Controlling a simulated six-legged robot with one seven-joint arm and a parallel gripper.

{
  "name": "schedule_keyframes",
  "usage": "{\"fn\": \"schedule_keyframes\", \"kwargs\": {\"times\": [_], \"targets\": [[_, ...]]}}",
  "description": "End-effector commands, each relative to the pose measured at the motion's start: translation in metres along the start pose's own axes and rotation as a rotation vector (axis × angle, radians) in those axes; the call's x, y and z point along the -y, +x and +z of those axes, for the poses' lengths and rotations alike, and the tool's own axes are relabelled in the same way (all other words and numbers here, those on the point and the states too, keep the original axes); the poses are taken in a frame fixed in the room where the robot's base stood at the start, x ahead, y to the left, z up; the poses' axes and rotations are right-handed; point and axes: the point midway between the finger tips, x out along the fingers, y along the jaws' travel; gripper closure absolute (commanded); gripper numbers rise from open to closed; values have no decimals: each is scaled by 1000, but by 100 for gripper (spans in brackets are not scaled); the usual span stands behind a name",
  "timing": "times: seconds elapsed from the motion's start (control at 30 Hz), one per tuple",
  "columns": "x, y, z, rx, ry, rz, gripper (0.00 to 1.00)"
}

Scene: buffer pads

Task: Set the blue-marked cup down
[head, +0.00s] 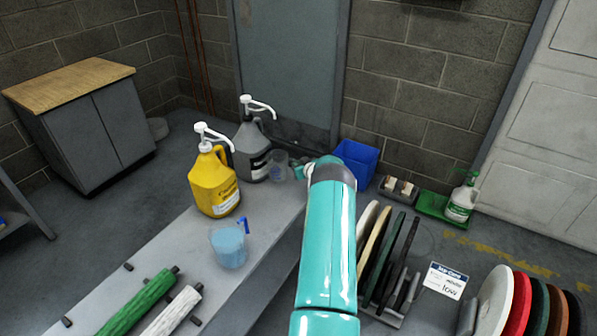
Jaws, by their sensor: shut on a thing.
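My teal arm reaches away from the camera. My gripper (301,169) is at its far end, partly hidden behind the wrist. It is shut on a small clear cup (278,164), which looks upright beside the grey jug at the bench's far end. I cannot make out a blue mark on this cup, or whether its base touches the bench. A larger clear jug (229,247) with blue liquid and a blue handle stands on the grey bench (186,252), nearer the camera and apart from my gripper.
A yellow pump jug (214,184) and a grey pump jug (250,150) stand on the bench. Rolled green and white pads (145,300) lie nearer. A blue bin (355,161) is behind my arm. Racked pads (385,250) stand to its right. Bench space around the blue-liquid jug is bare.

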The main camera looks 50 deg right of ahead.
Motion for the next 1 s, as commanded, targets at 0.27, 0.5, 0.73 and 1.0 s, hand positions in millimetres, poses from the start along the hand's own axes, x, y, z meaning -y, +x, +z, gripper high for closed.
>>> {"fn": "schedule_keyframes", "kwargs": {"times": [0.27, 0.5, 0.73, 1.0], "targets": [[2, 10, 27, 0, 0, 0, 100], [3, 10, 29, 1, 0, 0, 100], [3, 11, 30, 2, 0, 0, 66], [2, 10, 28, 1, 0, 0, 66]]}}
